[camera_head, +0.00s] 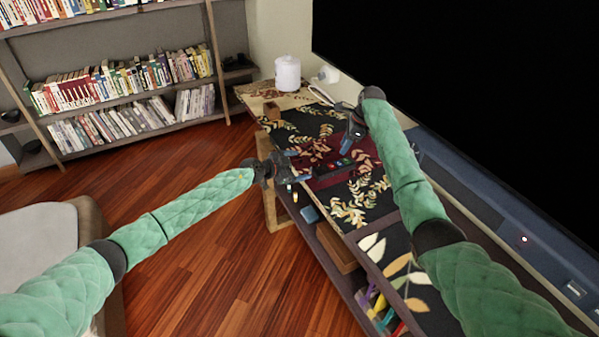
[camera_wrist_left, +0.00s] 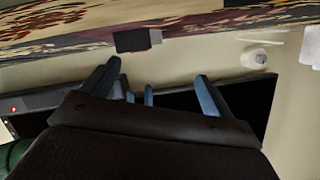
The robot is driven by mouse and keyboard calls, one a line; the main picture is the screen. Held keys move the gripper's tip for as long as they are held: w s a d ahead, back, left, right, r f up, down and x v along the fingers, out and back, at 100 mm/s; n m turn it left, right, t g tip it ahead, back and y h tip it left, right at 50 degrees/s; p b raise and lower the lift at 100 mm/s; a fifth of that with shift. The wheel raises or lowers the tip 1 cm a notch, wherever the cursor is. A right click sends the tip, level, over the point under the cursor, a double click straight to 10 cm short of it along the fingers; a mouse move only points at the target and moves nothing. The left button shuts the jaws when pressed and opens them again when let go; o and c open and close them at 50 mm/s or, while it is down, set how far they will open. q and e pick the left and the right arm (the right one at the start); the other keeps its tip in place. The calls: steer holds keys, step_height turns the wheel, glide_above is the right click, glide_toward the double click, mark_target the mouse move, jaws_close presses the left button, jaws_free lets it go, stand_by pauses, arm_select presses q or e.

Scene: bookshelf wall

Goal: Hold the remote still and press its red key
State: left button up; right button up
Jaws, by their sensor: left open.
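The remote (camera_head: 332,166) appears as a small dark bar with red and green spots, lying on the floral-patterned table top. My left gripper (camera_head: 304,167) is open at the table's near edge, just left of the remote, with nothing seen between its fingers. Its spread blue fingers (camera_wrist_left: 155,88) also show in the left wrist view. A small dark block (camera_wrist_left: 132,40) with a lighter end is beyond them against the table; I cannot tell if it is the remote. My right gripper (camera_head: 346,145) points down above the table, behind the remote; its finger gap is unclear.
A large black screen (camera_head: 470,90) rises along the right. A shelf under the table holds several coloured items (camera_head: 378,306). Open wooden floor (camera_head: 200,255) lies left.

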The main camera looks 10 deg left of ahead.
mark_target(314, 171)
arm_select(q)
steer(key=shift+w+d+f+n+g, duration=0.25)
steer(key=shift+w+d+f+n, duration=0.35)
steer(key=shift+d, duration=0.5)
steer(key=shift+w+d+f+n+g, duration=0.2)
steer(key=shift+d+f+n+g, duration=0.15)
steer(key=shift+d+f, duration=0.65)
steer(key=shift+w+d+f+n+g, duration=0.2)
steer(key=shift+w+d+f+n, duration=0.3)
steer(key=shift+d, duration=0.7)
steer(key=shift+s, duration=0.1)
steer(key=c, duration=1.2)
steer(key=shift+o, duration=0.2)
arm_select(e)
jaws_close()
